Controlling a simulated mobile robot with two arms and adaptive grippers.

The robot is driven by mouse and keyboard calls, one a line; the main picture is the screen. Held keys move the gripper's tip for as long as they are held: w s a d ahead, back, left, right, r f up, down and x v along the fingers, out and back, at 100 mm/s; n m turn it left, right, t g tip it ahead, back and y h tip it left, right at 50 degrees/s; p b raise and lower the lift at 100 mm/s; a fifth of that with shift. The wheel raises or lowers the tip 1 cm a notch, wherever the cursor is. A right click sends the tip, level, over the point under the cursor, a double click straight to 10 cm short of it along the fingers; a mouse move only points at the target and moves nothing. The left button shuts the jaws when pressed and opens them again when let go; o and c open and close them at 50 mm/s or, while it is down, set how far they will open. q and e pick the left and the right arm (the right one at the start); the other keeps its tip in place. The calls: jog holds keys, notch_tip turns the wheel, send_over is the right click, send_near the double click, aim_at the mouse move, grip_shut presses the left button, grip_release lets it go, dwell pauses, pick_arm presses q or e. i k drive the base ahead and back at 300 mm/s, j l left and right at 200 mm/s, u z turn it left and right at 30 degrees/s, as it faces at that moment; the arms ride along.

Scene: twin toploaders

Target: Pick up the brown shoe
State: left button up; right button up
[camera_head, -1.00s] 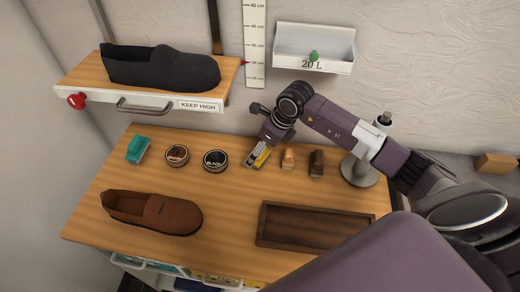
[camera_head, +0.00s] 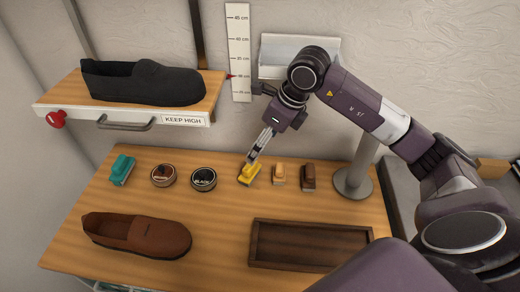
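The brown shoe (camera_head: 140,236) lies on the wooden table at the front left, toe pointing right. It is fully visible and nothing touches it. My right gripper (camera_head: 254,158) is over the back middle of the table, well to the right of and behind the shoe. It points down at a yellow-topped brush (camera_head: 249,175), its fingertips at or just above the brush. The fingers look close together, and I cannot tell whether they grip it. My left gripper is not in view.
A black shoe (camera_head: 142,83) sits on the "KEEP HIGH" shelf (camera_head: 68,100). A teal brush (camera_head: 122,170), two round tins (camera_head: 163,175) (camera_head: 203,179) and two small brushes (camera_head: 279,174) (camera_head: 308,177) line the table's back. A dark wooden tray (camera_head: 310,246) lies front right.

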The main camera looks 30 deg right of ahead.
aim_at(152, 238)
jog(key=k+j, duration=1.1)
jog(key=k, duration=0.2)
